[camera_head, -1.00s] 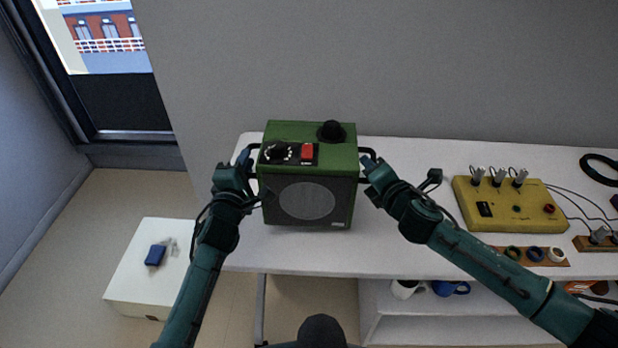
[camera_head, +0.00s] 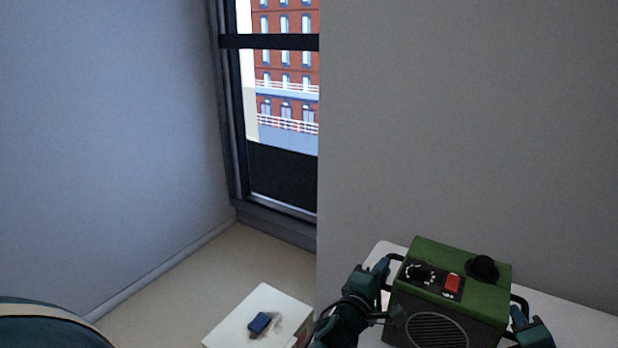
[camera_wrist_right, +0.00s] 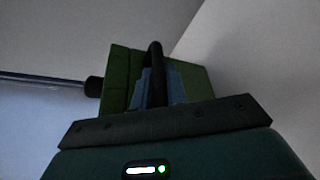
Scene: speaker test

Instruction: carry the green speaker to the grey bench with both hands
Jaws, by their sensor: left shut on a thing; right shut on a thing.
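The green speaker (camera_head: 462,255), with a dark round grille, a red switch and black knobs on top, is at the lower right of the head view. My left gripper (camera_head: 382,272) is shut on its left black handle, and my right gripper (camera_head: 519,314) is shut on its right handle. In the right wrist view, the right gripper's fingers (camera_wrist_right: 158,88) close around the black handle beside the speaker's green side (camera_wrist_right: 118,78). The speaker's underside is out of frame, so I cannot tell whether it touches the table. No grey bench is in view.
A white table (camera_head: 580,322) lies behind and right of the speaker, against a grey wall. A low white stand (camera_head: 270,295) with a small blue object (camera_head: 259,323) on it is left of my left gripper. The floor (camera_head: 165,290) near the window corner is clear.

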